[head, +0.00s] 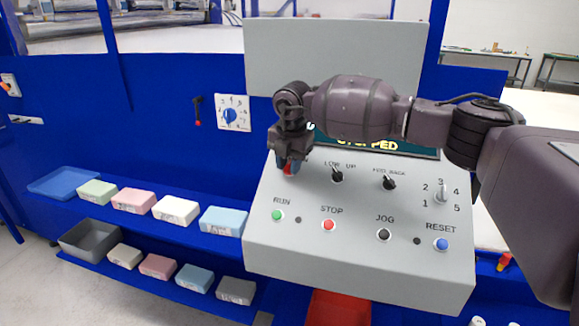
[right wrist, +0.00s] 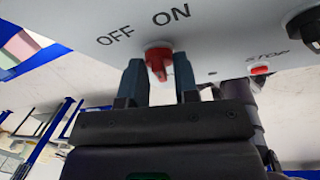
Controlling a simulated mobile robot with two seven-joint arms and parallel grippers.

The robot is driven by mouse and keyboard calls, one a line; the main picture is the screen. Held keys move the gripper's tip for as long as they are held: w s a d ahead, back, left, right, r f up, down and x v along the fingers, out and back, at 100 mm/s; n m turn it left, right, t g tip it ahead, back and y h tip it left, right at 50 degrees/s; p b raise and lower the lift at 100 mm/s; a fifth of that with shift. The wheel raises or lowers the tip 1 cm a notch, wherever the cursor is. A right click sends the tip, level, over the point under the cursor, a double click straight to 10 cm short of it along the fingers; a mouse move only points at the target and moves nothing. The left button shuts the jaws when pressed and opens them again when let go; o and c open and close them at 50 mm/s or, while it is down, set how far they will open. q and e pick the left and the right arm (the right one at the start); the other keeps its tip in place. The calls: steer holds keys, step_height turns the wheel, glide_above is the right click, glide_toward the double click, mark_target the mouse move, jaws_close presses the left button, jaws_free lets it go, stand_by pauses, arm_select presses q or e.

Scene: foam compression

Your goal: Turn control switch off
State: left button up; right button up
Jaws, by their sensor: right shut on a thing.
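The control switch is a red knob (right wrist: 158,58) on the grey sloped panel, below the printed words OFF and ON in the right wrist view. Which word it points to I cannot tell. My right gripper (right wrist: 160,82) is shut on it, with one dark finger on each side. In the head view the gripper (head: 289,168) comes down on the panel's upper left, and only a bit of red shows between its fingers. My left gripper is not in view.
The control panel (head: 350,268) carries a green RUN button (head: 278,215), a red STOP button (head: 328,225), a black JOG button (head: 383,235), a blue RESET button (head: 441,244) and black knobs. A screen behind my arm partly reads "STOPPED". Foam blocks line blue shelves at left.

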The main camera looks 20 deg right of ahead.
steer(key=shift+a+n+g+h, duration=0.15)
steer(key=shift+n+g+h, duration=0.3)
steer(key=shift+n, duration=0.75)
steer(key=shift+w+n+g+h, duration=0.1)
steer(key=shift+n+g+h, duration=0.15)
steer(key=shift+n+h, duration=0.7)
steer(key=n, duration=0.3)
steer(key=shift+a+h, duration=0.1)
steer(key=shift+h, duration=0.2)
steer(key=shift+f+n+h+b, duration=0.1)
steer(key=shift+n+h+b, duration=0.2)
steer(key=shift+n, duration=0.65)
steer(key=o, duration=0.6)
